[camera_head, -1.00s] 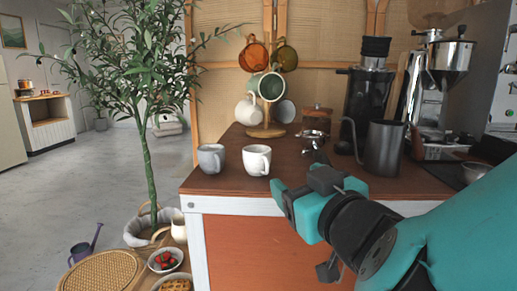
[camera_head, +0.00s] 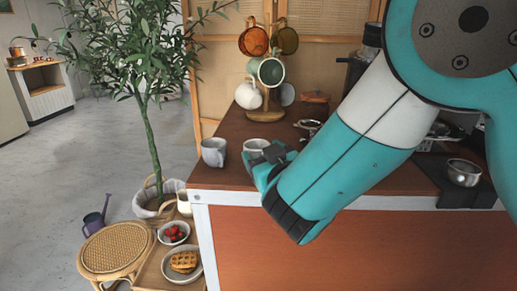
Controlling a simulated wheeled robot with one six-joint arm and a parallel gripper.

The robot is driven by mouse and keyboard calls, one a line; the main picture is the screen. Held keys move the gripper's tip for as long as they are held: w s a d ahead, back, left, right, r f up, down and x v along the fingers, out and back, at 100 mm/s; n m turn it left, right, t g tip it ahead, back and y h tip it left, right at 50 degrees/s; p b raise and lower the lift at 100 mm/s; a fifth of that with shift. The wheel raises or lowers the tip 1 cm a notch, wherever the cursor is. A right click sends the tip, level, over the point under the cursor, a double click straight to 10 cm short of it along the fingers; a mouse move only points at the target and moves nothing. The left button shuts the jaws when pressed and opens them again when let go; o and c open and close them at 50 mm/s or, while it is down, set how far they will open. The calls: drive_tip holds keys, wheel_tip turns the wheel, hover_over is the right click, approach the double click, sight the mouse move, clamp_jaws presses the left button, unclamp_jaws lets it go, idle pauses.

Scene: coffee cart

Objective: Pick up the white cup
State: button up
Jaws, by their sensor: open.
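The white cup (camera_head: 256,145) stands on the brown counter near its left end, mostly hidden behind my gripper; only its rim and upper part show. A grey-blue cup (camera_head: 213,152) stands just to its left. My gripper (camera_head: 258,158) is open and lies in front of the white cup in this view. Its fingertips are partly hidden by the wrist, and I cannot tell whether they touch the cup.
A mug tree (camera_head: 265,116) with several hanging cups stands behind. A metal bowl (camera_head: 463,172) sits on a dark mat at right. Below left are a plate with a waffle (camera_head: 184,262), a bowl of strawberries (camera_head: 173,233) and a plant (camera_head: 150,145).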

clamp_jaws()
idle(0.5)
